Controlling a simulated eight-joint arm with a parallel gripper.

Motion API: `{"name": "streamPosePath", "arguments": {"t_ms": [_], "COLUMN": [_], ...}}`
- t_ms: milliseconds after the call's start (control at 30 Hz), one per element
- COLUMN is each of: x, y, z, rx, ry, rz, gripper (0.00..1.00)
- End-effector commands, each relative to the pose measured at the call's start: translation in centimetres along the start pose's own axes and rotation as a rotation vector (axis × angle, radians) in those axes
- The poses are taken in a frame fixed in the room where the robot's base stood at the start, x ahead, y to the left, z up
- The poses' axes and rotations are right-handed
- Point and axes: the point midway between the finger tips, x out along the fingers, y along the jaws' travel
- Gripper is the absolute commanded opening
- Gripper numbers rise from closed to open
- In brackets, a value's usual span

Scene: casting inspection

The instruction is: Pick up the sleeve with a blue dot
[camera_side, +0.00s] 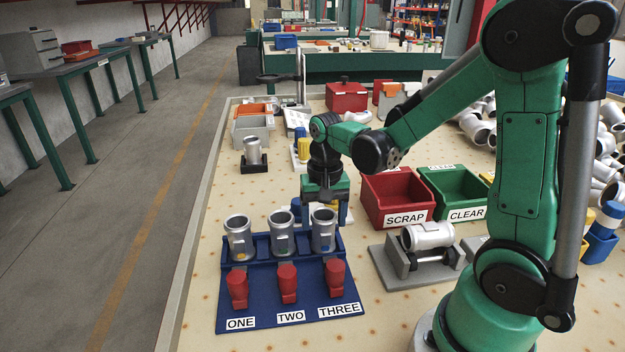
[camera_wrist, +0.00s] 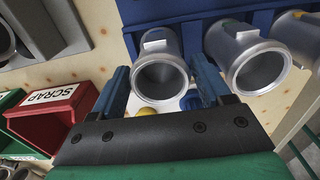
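Three grey metal sleeves stand in a blue rack (camera_side: 275,322) labelled ONE, TWO and THREE: sleeve one (camera_side: 240,238), sleeve two (camera_side: 281,236) and sleeve three (camera_side: 323,232). Sleeve one shows a yellowish dot low on its front. My gripper (camera_side: 320,212) is open, pointing down just behind and above sleeve three. In the wrist view my gripper (camera_wrist: 160,70) has its blue fingers apart, with sleeve three (camera_wrist: 160,82) showing between them. Sleeve two (camera_wrist: 248,62) is just beyond the right finger. I cannot tell whether either finger touches a sleeve.
Red clamps, including one at THREE (camera_side: 334,278), stand before the sleeves. A red SCRAP bin (camera_side: 398,197) and a green CLEAR bin (camera_side: 455,190) are to the right. A grey stand (camera_side: 395,272) with a lying sleeve (camera_side: 428,236) is nearer.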

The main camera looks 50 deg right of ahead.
Motion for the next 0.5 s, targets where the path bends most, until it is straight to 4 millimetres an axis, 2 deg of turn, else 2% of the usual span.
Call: {"name": "streamPosePath", "arguments": {"t_ms": [33,200,233,500], "x": [-0.01,-0.02,-0.02,-0.05], "y": [0.0,0.0,0.0,0.0], "z": [0.0,0.0,0.0,0.0], "rx": [0.0,0.0,0.0,0.0], "ry": [0.0,0.0,0.0,0.0], "rz": [0.0,0.0,0.0,0.0], "gripper": [0.53,0.05,0.0,0.0]}}
